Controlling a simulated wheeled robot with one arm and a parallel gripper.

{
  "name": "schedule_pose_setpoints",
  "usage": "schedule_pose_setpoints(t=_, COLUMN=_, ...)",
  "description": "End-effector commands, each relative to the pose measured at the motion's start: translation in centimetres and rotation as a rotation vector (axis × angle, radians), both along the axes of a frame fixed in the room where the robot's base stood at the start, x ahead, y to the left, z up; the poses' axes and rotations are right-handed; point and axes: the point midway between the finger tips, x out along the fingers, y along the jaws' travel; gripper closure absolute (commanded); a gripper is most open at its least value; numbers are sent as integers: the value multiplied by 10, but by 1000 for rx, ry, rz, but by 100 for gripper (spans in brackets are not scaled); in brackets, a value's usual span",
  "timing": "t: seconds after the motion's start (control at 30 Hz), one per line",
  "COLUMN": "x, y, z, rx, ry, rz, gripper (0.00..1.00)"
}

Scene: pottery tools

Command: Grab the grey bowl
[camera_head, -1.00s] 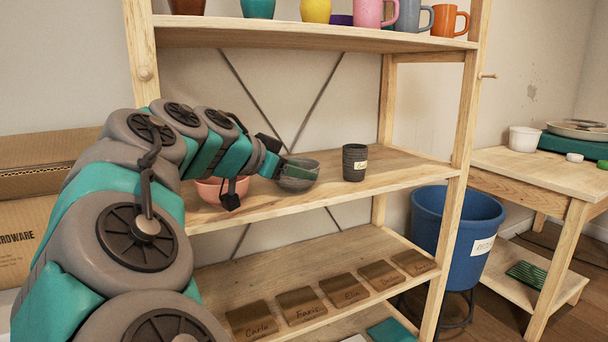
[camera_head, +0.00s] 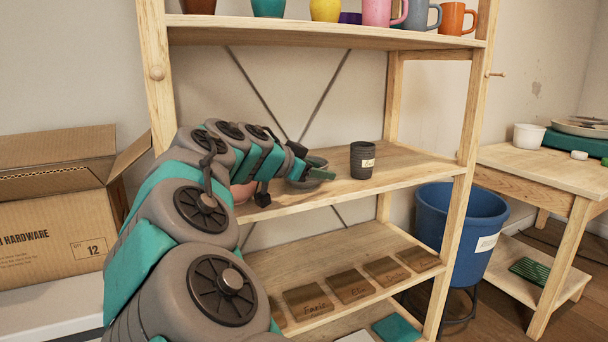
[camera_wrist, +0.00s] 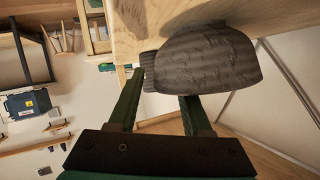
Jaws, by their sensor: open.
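The grey bowl (camera_head: 303,184) stands on the middle shelf, partly covered by my arm's end in the head view. In the wrist view the bowl (camera_wrist: 207,62) is large, dark and ribbed, and appears upside down. My gripper (camera_head: 322,174) is open at the bowl's rim. In the wrist view, my gripper's (camera_wrist: 162,88) left finger is clear of the bowl's left side. The right finger's tip is hidden by the bowl wall. I cannot tell whether either finger touches it.
A dark labelled cup (camera_head: 362,160) stands right of the bowl. A pink bowl (camera_head: 243,191) is left of it, mostly behind my arm. Mugs line the shelf above (camera_head: 330,38). Shelf posts, a cardboard box (camera_head: 60,220) and a blue bin (camera_head: 450,235) stand around.

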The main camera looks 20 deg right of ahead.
Motion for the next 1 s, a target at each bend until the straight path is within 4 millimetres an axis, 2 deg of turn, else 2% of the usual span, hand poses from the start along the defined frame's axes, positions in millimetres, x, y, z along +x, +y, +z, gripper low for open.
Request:
schedule_pose_setpoints(t=0.13, x=0, y=0, z=0, rx=0, ry=0, rz=0, gripper=53)
schedule_pose_setpoints(t=0.5, x=0, y=0, z=0, rx=1, ry=1, rz=-2, gripper=95)
schedule_pose_setpoints(t=0.57, x=-1, y=0, z=-1, rx=1, ry=2, rz=-1, gripper=100)
schedule_pose_setpoints(t=1.0, x=-1, y=0, z=-1, rx=1, ry=2, rz=-1, gripper=100)
